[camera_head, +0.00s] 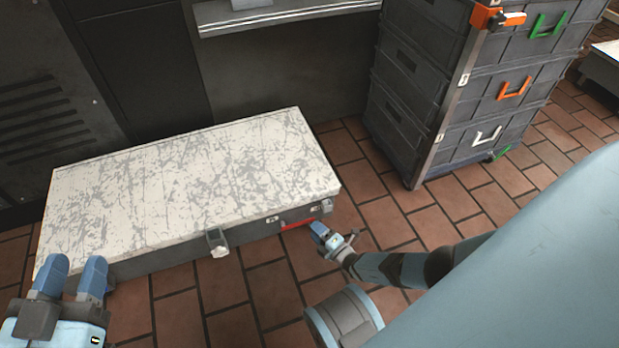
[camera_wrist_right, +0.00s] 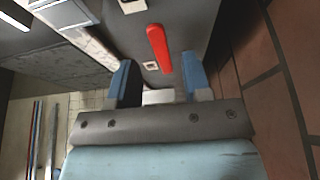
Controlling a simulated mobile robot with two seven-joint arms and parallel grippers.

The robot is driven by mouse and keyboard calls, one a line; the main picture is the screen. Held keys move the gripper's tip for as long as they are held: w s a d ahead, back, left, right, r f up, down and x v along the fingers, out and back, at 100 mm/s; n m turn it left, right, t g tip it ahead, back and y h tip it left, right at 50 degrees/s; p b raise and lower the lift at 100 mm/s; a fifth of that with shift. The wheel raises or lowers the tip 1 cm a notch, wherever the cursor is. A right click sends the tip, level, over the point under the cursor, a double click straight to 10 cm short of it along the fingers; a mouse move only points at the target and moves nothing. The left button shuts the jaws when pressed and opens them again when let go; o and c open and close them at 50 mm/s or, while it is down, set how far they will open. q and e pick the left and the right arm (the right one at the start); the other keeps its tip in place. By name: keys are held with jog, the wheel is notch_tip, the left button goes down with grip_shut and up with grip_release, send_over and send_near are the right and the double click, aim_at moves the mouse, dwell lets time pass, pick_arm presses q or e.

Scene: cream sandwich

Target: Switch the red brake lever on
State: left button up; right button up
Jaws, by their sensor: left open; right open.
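The red brake lever (camera_head: 298,224) is on the front side of a low platform (camera_head: 190,180) with a worn white top, near its right corner. In the right wrist view the red lever (camera_wrist_right: 159,48) stands out just ahead of my right gripper, between the lines of its two fingers. My right gripper (camera_head: 322,234) is close to the lever's right end in the head view; its fingers (camera_wrist_right: 158,80) are open with nothing held. I cannot tell whether it touches the lever. My left gripper (camera_head: 75,275) is open and empty at the platform's left front corner.
A metal latch (camera_head: 217,242) sits on the platform's front edge, left of the lever. A stack of grey drawers (camera_head: 440,85) with coloured handles stands at the back right. Brick-tiled floor (camera_head: 270,290) in front of the platform is clear.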

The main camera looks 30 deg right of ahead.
aim_at(307, 222)
jog(key=shift+w+a+b, duration=0.15)
jog(key=shift+w+b, duration=0.05)
jog(key=shift+w, duration=0.7)
jog(key=shift+w+a+b, duration=0.1)
jog(key=shift+w+b, duration=0.05)
jog(key=shift+w, duration=0.75)
grip_shut()
